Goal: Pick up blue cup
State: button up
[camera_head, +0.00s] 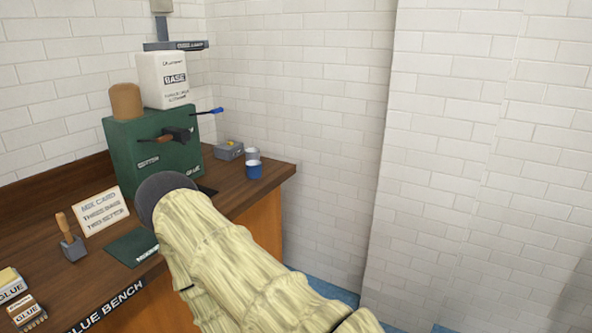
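A small blue cup (254,170) stands upright near the right end of the wooden bench. A grey-white cup (252,154) stands just behind it, and the two overlap in this view. My arm, in a pale yellow ribbed sleeve, reaches up from the lower right over the front edge of the bench. Its round dark end lies left of the blue cup and apart from it. My gripper's fingers are hidden behind the arm.
The bench top (275,167) holds a green machine (125,146) with a protruding blue-tipped lever (216,111). A small grey box (229,151) sits left of the cups. White brick walls close in behind.

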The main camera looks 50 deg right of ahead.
aim_at(254, 169)
jog(key=z, duration=0.85)
jog(key=i, duration=0.7)
jog(key=u, duration=0.1)
